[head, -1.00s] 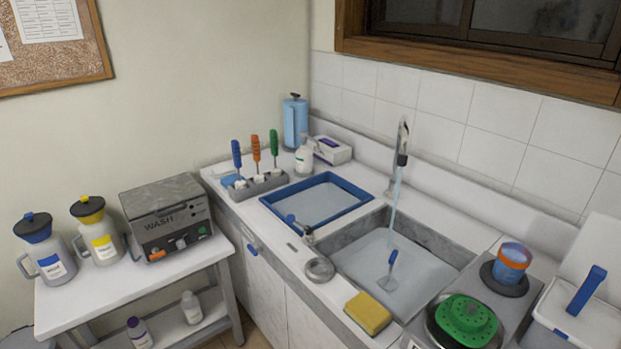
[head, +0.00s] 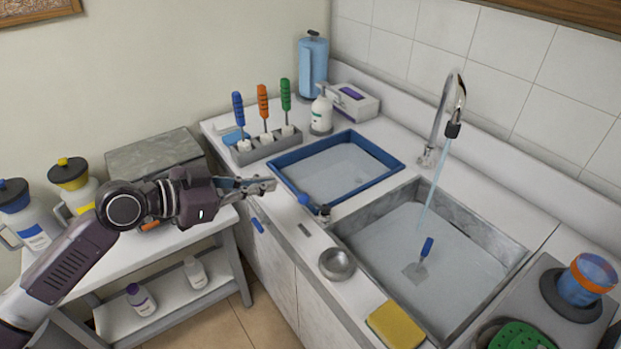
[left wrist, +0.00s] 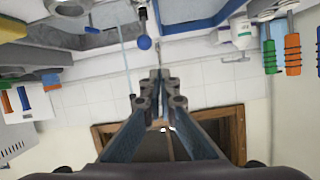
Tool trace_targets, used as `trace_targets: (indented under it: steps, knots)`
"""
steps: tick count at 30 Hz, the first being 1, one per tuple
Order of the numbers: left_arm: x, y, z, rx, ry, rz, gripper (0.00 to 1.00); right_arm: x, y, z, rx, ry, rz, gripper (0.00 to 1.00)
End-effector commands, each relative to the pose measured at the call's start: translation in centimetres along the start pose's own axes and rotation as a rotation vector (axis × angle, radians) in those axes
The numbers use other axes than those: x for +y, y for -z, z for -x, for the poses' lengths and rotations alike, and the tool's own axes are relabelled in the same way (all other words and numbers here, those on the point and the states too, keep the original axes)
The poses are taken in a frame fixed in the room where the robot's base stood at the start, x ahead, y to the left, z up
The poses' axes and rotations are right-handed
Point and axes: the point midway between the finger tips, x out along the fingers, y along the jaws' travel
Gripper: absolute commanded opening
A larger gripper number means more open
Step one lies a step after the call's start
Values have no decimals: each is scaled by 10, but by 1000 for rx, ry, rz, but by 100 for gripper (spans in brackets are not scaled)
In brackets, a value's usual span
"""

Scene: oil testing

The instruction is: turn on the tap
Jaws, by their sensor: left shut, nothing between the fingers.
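The tap (head: 445,115) is a curved metal spout behind the grey sink (head: 345,230). A thin pale stream (head: 432,190) runs from its mouth down into the sink. A small metal fitting with a blue knob lever (head: 305,200) stands at the sink's front left corner. My left gripper (head: 272,185) is shut and empty, a little left of the knob, beside the blue tray, apart from the knob as far as I can tell. In the left wrist view its fingertips (left wrist: 160,78) meet, and a blue knob (left wrist: 145,43) shows near them. My right gripper is not in view.
A blue-rimmed tray (head: 286,183) lies beside the sink. A metal bowl (head: 337,263) and yellow sponge (head: 396,325) are on the front counter edge. A blue-handled tool (head: 426,247) is in the sink. A rack of colored-handled tools (head: 268,147) stands behind the tray.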

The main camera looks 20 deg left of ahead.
Motion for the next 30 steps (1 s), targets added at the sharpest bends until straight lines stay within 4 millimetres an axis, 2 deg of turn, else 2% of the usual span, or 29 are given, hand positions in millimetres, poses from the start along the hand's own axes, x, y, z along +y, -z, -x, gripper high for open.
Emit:
trace_targets:
  steps: [1,3,8,14,17,26,30]
  knots:
    - [12,11,3,10,-27,-27,0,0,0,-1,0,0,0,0]
    - [22,20,5,18,-51,-46,0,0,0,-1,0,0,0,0]
    - [26,26,2,24,-62,-53,0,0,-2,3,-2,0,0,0]
    - [27,29,-20,27,-62,-52,0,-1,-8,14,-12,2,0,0]
    - [27,30,-38,28,-61,-48,0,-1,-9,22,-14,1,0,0]
    - [31,31,-93,26,-61,-47,0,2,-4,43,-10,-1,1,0]
    - [30,7,-87,17,-59,-46,0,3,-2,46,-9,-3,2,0]
